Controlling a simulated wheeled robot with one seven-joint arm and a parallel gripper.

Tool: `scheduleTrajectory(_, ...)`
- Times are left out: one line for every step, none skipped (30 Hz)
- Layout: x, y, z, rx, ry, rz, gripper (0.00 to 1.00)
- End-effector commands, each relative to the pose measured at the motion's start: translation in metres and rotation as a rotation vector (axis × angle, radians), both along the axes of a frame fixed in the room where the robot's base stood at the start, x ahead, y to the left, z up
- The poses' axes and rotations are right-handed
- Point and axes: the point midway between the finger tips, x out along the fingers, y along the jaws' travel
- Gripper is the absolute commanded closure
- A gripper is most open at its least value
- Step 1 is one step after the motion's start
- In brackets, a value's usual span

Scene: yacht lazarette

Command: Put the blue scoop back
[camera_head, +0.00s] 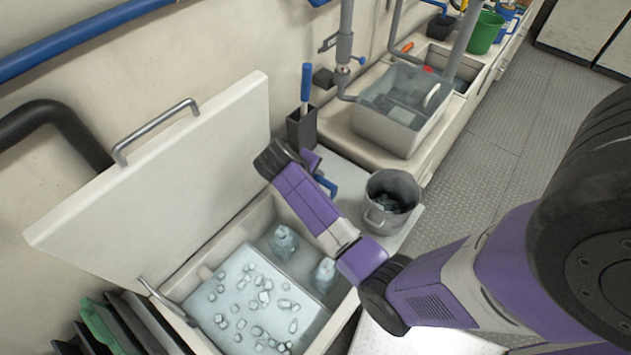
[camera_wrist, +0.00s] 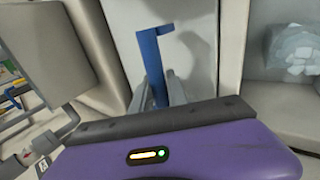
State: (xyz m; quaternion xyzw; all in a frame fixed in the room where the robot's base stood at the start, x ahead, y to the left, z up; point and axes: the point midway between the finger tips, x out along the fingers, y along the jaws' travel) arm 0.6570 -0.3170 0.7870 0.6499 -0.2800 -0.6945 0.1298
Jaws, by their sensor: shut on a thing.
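My gripper (camera_wrist: 157,88) is shut on a blue bar-shaped piece, the blue scoop (camera_wrist: 150,55), whose top bends to the right in the wrist view. The grey fingers stand on both sides of it. In the head view, my gripper (camera_head: 319,172) is over the pale counter between the ice well and the metal pot, and a small blue part of the scoop (camera_head: 327,186) shows past it. The scoop's bowl cannot be made out. A dark upright holder (camera_head: 301,130) stands behind my gripper by the wall, with a blue-handled tool (camera_head: 306,83) in it.
A metal pot (camera_head: 377,222) holds ice at the counter's edge. Dark upright panels (camera_head: 135,325) stand at lower left.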

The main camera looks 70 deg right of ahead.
Motion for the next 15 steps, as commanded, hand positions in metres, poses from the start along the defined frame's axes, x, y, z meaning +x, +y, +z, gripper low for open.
scheduleTrajectory(-0.001, 0.0, -0.009, 0.002, 0.004, 0.001, 1.0)
scheduleTrajectory(0.0, 0.0, -0.013, 0.001, 0.004, 0.001, 1.0)
scheduleTrajectory(0.0, 0.0, -0.017, 0.001, 0.003, 0.001, 1.0)
scheduleTrajectory(0.0, 0.0, -0.02, 0.0, 0.002, 0.0, 1.0)
scheduleTrajectory(0.0, 0.0, -0.022, 0.001, 0.003, 0.001, 1.0)
scheduleTrajectory(0.0, 0.0, -0.023, 0.0, 0.002, 0.001, 1.0)
scheduleTrajectory(0.0, 0.0, -0.024, 0.0, 0.001, 0.001, 1.0)
scheduleTrajectory(0.0, 0.0, -0.024, 0.0, 0.001, 0.001, 1.0)
scheduleTrajectory(0.0, 0.0, -0.024, 0.0, 0.001, 0.001, 1.0)
scheduleTrajectory(0.0, 0.0, -0.024, 0.0, 0.001, 0.001, 1.0)
scheduleTrajectory(0.0, 0.0, -0.023, 0.0, 0.001, 0.001, 1.0)
scheduleTrajectory(0.0, 0.0, -0.023, 0.0, 0.001, 0.001, 1.0)
scheduleTrajectory(0.0, 0.0, -0.023, 0.0, 0.001, 0.001, 1.0)
scheduleTrajectory(0.0, 0.0, -0.024, 0.0, 0.001, 0.001, 1.0)
scheduleTrajectory(0.0, 0.0, -0.025, 0.0, 0.001, 0.001, 1.0)
